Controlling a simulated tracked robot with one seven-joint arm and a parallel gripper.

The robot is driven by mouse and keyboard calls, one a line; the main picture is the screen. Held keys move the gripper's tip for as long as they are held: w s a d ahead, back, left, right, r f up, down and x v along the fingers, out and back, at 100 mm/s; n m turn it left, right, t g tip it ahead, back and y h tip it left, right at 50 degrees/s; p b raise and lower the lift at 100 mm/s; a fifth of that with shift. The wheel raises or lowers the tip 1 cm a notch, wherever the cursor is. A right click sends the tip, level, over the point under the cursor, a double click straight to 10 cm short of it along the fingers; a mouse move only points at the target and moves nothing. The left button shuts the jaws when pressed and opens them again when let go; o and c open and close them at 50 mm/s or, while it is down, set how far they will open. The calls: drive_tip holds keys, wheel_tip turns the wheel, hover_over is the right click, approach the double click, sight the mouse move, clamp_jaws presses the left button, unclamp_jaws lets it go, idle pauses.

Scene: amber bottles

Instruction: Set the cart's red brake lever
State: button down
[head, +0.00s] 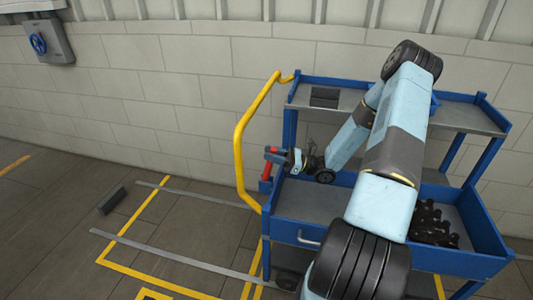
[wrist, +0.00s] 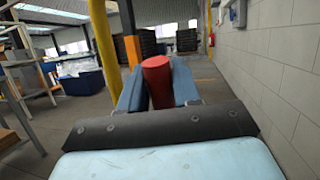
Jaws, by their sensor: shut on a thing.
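The blue cart (head: 308,232) stands against the wall, with a yellow handle (head: 240,140) at its left end. The red brake lever (head: 267,169) is at the cart's left end, beside the handle. My gripper (head: 276,154) is at the lever, its fingers shut on it. In the wrist view the red lever (wrist: 157,78) sits between the two blue fingers of my gripper (wrist: 157,90). The lever's lower part is hidden in the wrist view.
Dark bottles (head: 432,222) stand in the cart's middle tray on the right. A dark block (head: 112,200) lies on the floor at left, near yellow floor lines (head: 130,243). A box with a blue wheel (head: 38,43) hangs on the wall. The floor left of the cart is mostly clear.

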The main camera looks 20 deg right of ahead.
drive_tip(key=shift+s+d+f+n+y, duration=0.3)
drive_tip(key=shift+s+d+y, duration=0.25)
drive_tip(key=shift+d+y, duration=0.15)
drive_tip(key=c, duration=0.9)
unclamp_jaws()
drive_tip(key=v, duration=1.3)
drive_tip(key=shift+s+d+f, duration=0.15)
drive_tip(key=shift+d+f, duration=0.05)
drive_tip(key=shift+d, duration=0.1)
